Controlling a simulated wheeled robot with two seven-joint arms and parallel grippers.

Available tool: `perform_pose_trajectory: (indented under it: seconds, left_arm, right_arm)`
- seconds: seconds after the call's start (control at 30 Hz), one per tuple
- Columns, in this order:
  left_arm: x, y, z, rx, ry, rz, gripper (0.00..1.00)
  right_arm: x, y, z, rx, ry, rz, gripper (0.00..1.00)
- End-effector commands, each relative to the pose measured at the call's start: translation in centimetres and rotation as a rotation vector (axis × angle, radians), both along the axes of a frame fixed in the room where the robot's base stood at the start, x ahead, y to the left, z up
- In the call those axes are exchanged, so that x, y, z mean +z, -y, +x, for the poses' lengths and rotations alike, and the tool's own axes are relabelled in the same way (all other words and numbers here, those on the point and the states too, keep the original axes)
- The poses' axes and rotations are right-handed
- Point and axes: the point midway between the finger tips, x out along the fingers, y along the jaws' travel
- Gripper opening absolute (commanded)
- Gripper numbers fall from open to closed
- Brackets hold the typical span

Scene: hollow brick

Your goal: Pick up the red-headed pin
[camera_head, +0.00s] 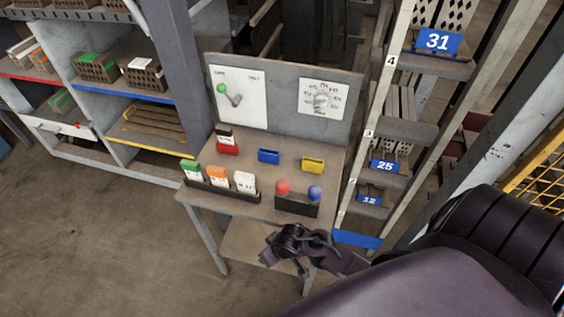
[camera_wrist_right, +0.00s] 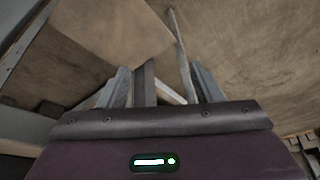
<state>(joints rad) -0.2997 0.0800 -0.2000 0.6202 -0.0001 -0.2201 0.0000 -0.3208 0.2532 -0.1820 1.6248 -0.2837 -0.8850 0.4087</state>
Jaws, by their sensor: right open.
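The red-headed pin (camera_head: 283,187) stands upright in a dark holder (camera_head: 297,206) at the front right of the small workbench (camera_head: 232,217). A blue-headed pin (camera_head: 315,193) stands beside it on the right. Only the round heads show clearly; the shafts are hidden by the holder. My right gripper (camera_head: 287,247) is in front of the bench's front edge, below the pin holder in the picture, apart from the pin. In the right wrist view its fingers (camera_wrist_right: 162,85) are spread with nothing between them. My left gripper is not in view.
The bench also carries a dark tray with green, orange and white cards (camera_head: 217,176), and red, blue and yellow (camera_head: 313,165) holders. A back panel (camera_head: 283,95) stands behind. A numbered rack (camera_head: 390,130) is close on the right; shelves (camera_head: 130,95) stand left.

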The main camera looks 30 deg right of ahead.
Motion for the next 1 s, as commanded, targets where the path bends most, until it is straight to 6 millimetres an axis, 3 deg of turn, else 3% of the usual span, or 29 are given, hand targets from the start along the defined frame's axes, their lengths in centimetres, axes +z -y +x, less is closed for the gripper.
perform_pose_trajectory:
  seconds: [0.03,0.17,0.2,0.3,0.5,0.7,0.83,1.0]
  left_arm:
    - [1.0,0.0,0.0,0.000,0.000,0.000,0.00]
    - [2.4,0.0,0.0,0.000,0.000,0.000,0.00]
    - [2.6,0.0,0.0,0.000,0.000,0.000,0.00]
    - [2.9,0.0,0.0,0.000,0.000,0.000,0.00]
    - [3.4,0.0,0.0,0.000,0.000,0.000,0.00]
    - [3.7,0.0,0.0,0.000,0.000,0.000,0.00]
    - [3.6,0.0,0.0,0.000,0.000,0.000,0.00]
    - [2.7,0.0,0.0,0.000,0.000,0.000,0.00]
  right_arm:
    - [4.2,-0.3,1.3,0.008,0.032,-0.005,0.59]
    - [14.2,-0.9,4.4,0.019,0.123,-0.016,0.59]
    - [16.3,-1.0,5.1,0.018,0.147,-0.014,0.59]
    - [19.8,-0.5,6.4,0.005,0.176,-0.003,0.59]
    - [23.2,3.1,6.8,-0.076,0.132,-0.007,0.59]
    - [25.0,7.1,6.2,-0.183,0.071,-0.044,0.59]
    - [25.1,8.1,6.0,-0.218,0.053,-0.054,0.59]
    - [23.3,8.3,6.5,-0.225,0.048,-0.051,0.59]
